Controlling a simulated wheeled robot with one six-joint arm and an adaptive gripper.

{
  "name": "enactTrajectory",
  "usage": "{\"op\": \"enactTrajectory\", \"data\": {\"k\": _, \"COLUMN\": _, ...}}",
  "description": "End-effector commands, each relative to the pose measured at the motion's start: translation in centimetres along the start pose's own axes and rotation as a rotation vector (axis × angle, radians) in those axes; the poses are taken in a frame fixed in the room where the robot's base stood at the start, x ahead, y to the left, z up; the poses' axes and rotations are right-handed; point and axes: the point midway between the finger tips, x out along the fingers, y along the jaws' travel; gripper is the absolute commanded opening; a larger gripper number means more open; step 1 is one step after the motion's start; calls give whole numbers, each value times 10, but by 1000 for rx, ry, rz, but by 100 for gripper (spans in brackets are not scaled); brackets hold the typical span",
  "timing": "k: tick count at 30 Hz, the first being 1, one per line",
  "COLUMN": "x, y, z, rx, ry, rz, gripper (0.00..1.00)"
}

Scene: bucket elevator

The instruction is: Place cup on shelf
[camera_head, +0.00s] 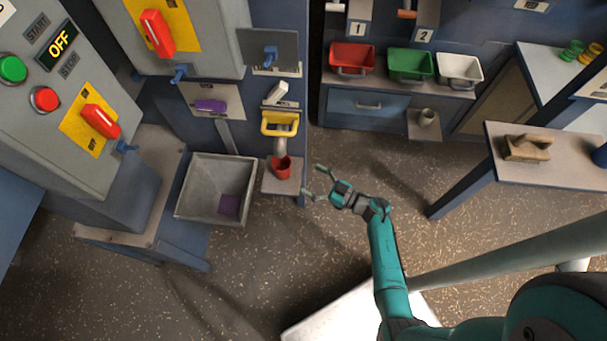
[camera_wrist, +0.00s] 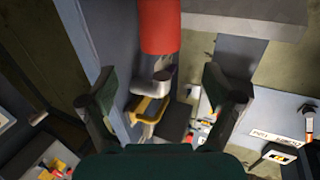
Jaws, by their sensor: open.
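A red cup (camera_head: 281,166) stands upright on a small ledge (camera_head: 284,187), under a chute on the blue cabinet. My gripper (camera_head: 314,181) is open and empty, just right of the red cup and apart from it. In the wrist view the red cup (camera_wrist: 160,25) shows at top centre, beyond the spread fingers (camera_wrist: 163,82). Its upper end is cut off by the frame. A beige cup (camera_head: 427,117) sits on another small ledge (camera_head: 425,131) at the back. Which ledge is the task's shelf I cannot tell.
A yellow handle (camera_head: 280,124) and the chute (camera_head: 280,146) are just above the red cup. A grey bin (camera_head: 184,205) is left. Red, green and white trays (camera_head: 460,69) line the back. A bench (camera_head: 570,166) with a wooden block is right. Open floor lies between.

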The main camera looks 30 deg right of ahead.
Motion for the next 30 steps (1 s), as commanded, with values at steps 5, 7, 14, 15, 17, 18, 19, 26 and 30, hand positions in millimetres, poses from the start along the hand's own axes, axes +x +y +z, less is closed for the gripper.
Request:
{"op": "enactTrajectory", "data": {"k": 5, "x": -5, "y": -1, "z": 0, "rx": 0, "ry": 0, "rz": -1, "gripper": 90}}
{"op": "enactTrajectory", "data": {"k": 7, "x": -6, "y": -1, "z": 0, "rx": 1, "ry": 0, "rz": -1, "gripper": 90}}
{"op": "enactTrajectory", "data": {"k": 14, "x": -7, "y": -10, "z": -2, "rx": -5, "ry": 10, "rz": 12, "gripper": 90}}
{"op": "enactTrajectory", "data": {"k": 15, "x": -8, "y": -16, "z": -5, "rx": -13, "ry": 21, "rz": 24, "gripper": 90}}
{"op": "enactTrajectory", "data": {"k": 17, "x": -12, "y": -29, "z": -11, "rx": -27, "ry": 40, "rz": 50, "gripper": 90}}
{"op": "enactTrajectory", "data": {"k": 18, "x": -15, "y": -40, "z": -17, "rx": -37, "ry": 55, "rz": 73, "gripper": 90}}
{"op": "enactTrajectory", "data": {"k": 19, "x": -19, "y": -48, "z": -21, "rx": -45, "ry": 67, "rz": 92, "gripper": 90}}
{"op": "enactTrajectory", "data": {"k": 26, "x": -60, "y": -108, "z": -68, "rx": -91, "ry": 128, "rz": 261, "gripper": 90}}
{"op": "enactTrajectory", "data": {"k": 30, "x": -93, "y": -137, "z": -98, "rx": -93, "ry": 126, "rz": 359, "gripper": 90}}
